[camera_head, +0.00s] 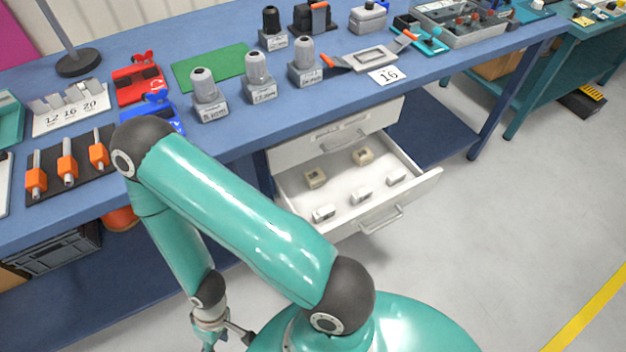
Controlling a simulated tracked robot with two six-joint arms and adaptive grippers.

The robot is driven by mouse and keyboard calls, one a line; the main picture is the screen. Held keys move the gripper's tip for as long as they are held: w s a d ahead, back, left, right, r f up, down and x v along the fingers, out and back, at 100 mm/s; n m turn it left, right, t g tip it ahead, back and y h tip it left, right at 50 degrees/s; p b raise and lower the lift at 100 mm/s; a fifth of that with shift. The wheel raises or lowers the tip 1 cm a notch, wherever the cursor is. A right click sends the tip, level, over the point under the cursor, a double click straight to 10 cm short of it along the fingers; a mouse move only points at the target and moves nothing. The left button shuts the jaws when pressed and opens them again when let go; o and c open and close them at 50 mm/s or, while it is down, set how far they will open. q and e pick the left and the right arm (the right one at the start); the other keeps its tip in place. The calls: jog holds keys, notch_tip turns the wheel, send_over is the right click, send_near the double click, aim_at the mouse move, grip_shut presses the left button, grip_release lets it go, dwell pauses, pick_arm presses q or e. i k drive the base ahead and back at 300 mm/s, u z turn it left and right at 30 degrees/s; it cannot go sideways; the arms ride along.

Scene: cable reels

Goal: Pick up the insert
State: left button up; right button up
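The drawer (402,209) under the blue bench is pulled open. Several small block-like inserts stand in it, spaced apart. Two are beige: one at the left (316,178) and one farther back (363,156). Others are pale grey-white: one at the front left (324,213), one in the middle (361,196) and one at the right (397,178). I cannot tell which one is meant. My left gripper (220,338) hangs at the bottom edge, left of and well apart from the drawer. It is partly cut off, and its opening is unclear. My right gripper is not in view.
A dark grey crate (55,255) sits under the bench at left. Floor right of the drawer is clear.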

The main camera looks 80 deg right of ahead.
aim_at(361, 194)
jog(key=u, duration=0.5)
jog(key=k, duration=0.75)
jog(key=z, duration=0.95)
jog(key=k, duration=0.55)
jog(key=z, duration=0.8)
jog(key=i, duration=0.5)
jog(key=u, duration=0.15)
jog(key=k, duration=0.45)
jog(key=z, duration=0.2)
